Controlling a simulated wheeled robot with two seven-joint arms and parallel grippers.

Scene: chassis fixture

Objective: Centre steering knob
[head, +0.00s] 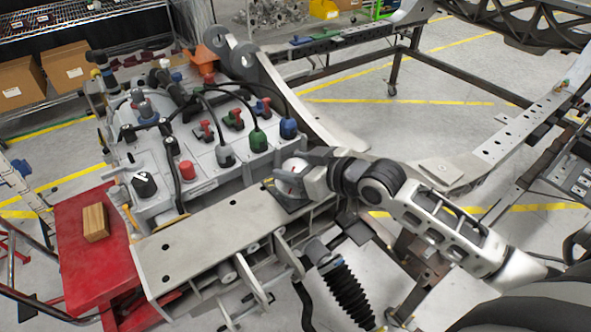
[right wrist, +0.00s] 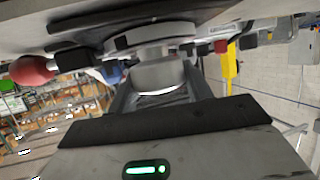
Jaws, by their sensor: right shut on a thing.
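A round white knob with a red mark (head: 291,176) sits on a dark base at the right end of the chassis fixture's grey top plate (head: 205,240). My right gripper (head: 303,180) reaches it from the right and is shut on it. In the right wrist view the pale round knob (right wrist: 160,74) lies between the two fingers of my right gripper (right wrist: 158,88), below a wider round base. The fingers hide part of the knob, so I cannot tell which way it is turned. My left gripper is not in view.
A control box with a black dial (head: 144,185), a red cap (head: 187,170) and several cabled plugs stands left of my right gripper. A wooden block (head: 95,222) lies on a red stand (head: 75,265). Metal frame rails (head: 515,135) run at the right.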

